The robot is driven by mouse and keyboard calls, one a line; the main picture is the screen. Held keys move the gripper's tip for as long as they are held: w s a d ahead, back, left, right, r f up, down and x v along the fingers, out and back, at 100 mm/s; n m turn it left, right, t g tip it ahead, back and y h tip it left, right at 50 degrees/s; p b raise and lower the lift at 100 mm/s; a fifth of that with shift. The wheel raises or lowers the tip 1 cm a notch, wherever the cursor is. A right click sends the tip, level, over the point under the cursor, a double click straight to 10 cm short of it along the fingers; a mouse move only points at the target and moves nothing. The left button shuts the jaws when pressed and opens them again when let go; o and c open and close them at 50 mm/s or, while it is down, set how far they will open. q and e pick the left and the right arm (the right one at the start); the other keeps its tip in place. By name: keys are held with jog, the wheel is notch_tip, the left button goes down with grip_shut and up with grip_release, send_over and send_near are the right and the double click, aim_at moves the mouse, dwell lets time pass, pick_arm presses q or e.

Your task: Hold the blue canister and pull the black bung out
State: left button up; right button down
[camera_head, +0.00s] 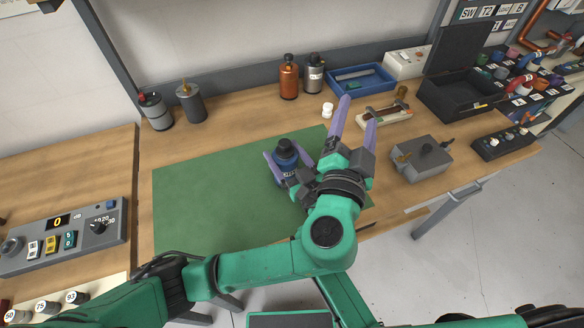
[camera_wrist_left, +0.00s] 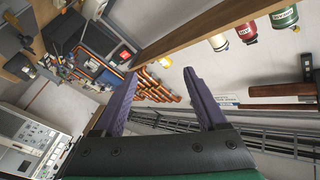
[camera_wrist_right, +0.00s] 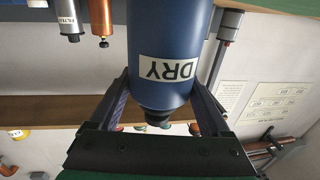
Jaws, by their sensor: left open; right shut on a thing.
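The blue canister (camera_head: 287,165) stands at the right part of the green mat (camera_head: 205,200). Its black bung (camera_head: 283,146) is in its top. My right gripper (camera_head: 285,154) is shut on the canister, one finger on each side. In the right wrist view the picture is upside down: the canister (camera_wrist_right: 165,45) bears a "DRY" label, and the bung (camera_wrist_right: 157,117) shows at its lower end. My left gripper (camera_head: 357,109) is open and empty, to the right of the canister and apart from it. In the left wrist view nothing is between its fingers (camera_wrist_left: 158,80).
A grey box (camera_head: 421,158) is to the right. Orange (camera_head: 289,80) and grey (camera_head: 313,75) canisters and a blue tray (camera_head: 360,80) stand at the back. The mat's left part is clear.

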aim_at(285, 144)
pick_arm(q)
jog(key=s+a+f+n+g+y, duration=0.4)
jog(key=a+f+n+y, duration=0.45)
jog(key=a+n, duration=0.35)
jog(key=shift+n+g, duration=0.3)
jog(key=shift+n, duration=0.1)
jog(key=x, duration=1.2)
jog(key=shift+d+f, duration=0.15)
jog(key=shift+d, duration=0.25)
grip_shut()
jog(key=shift+r, duration=1.2)
